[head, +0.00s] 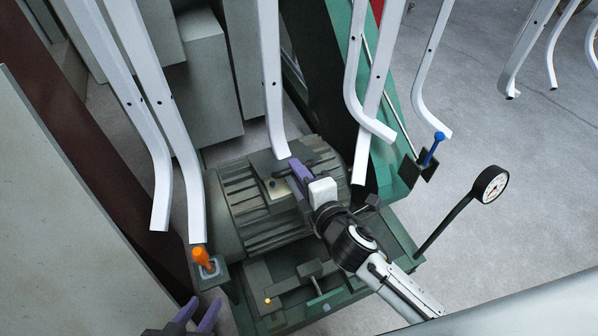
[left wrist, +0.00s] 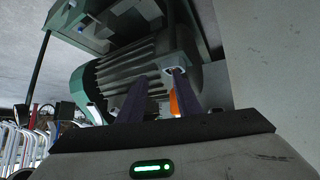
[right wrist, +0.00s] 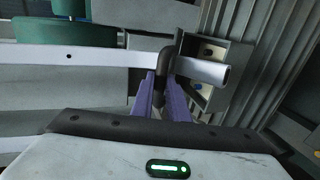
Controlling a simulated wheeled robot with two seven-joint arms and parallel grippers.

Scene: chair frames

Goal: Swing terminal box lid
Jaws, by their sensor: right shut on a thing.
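The terminal box (head: 270,187) sits on top of the ribbed motor (head: 237,192). Its lit inside, with a small blue part, is partly exposed in the head view and in the right wrist view (right wrist: 212,78). My right gripper (head: 300,178) is at the box. In the right wrist view its purple fingers (right wrist: 162,100) are shut on a dark rounded bar (right wrist: 161,72), which appears to be the lid's handle. The lid itself is largely hidden, so its exact angle is unclear. My left gripper (head: 196,316) is open and empty at the bottom edge, below the orange lever.
White chair frames (head: 271,80) hang above the motor; one tube (right wrist: 95,55) crosses close before my right fingers. An orange lever (head: 203,259), a blue lever (head: 434,149) and a dial gauge (head: 491,185) stand around the green machine. Grey floor (head: 510,130) is open at right.

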